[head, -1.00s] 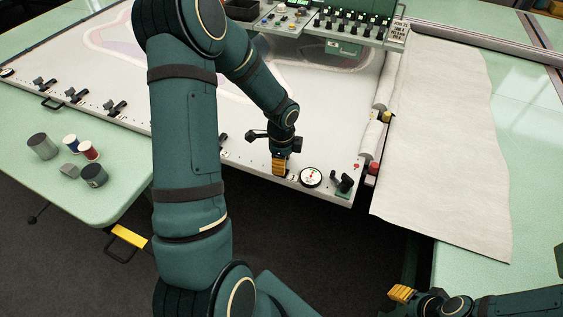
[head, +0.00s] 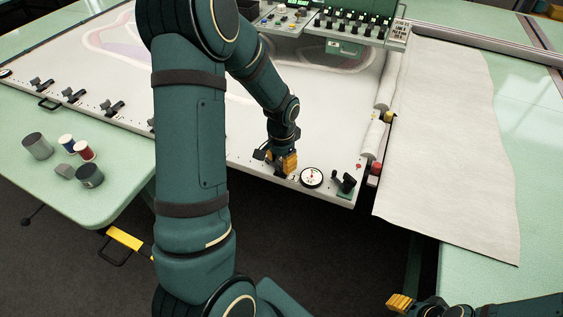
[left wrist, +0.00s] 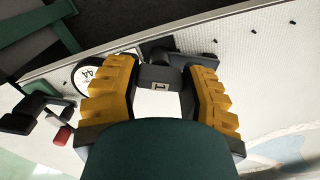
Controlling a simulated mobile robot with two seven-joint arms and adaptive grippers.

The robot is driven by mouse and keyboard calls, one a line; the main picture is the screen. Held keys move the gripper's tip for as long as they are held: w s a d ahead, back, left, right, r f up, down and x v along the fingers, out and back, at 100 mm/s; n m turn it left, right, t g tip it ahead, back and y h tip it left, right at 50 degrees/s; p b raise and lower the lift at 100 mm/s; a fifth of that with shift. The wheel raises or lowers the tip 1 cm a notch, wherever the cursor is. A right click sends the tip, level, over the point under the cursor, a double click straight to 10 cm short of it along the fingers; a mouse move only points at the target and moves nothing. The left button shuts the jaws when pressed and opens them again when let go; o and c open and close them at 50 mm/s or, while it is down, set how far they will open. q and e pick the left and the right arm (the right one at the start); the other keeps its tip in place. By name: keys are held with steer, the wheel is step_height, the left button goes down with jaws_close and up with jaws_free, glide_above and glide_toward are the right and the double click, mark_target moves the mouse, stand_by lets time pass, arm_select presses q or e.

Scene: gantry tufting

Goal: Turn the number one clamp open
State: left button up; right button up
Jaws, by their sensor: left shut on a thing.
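The number one clamp (left wrist: 158,79) is a dark block with a pale label marked 1, at the edge of the white frame (left wrist: 190,38). In the left wrist view it sits between the yellow fingers of my left gripper (left wrist: 160,92), which is shut on it. In the head view my left gripper (head: 284,164) is at the frame's front edge, left of the round white dial, and mostly hides the clamp. My right gripper (head: 399,302) is low at the bottom right, away from the frame; its opening is unclear.
The white dial (head: 311,177) and a dark green bracket (head: 343,183) stand close to the right of my left gripper. Other dark clamps (head: 113,107) line the front edge to the left. Spools (head: 84,151) lie on the left table.

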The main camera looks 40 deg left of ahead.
mark_target(281, 160)
arm_select(q)
steer(key=n, duration=0.5)
steer(key=shift+f, duration=0.1)
stand_by(0.5)
steer(key=o, duration=1.2)
step_height(281, 160, up, 12)
stand_by(0.3)
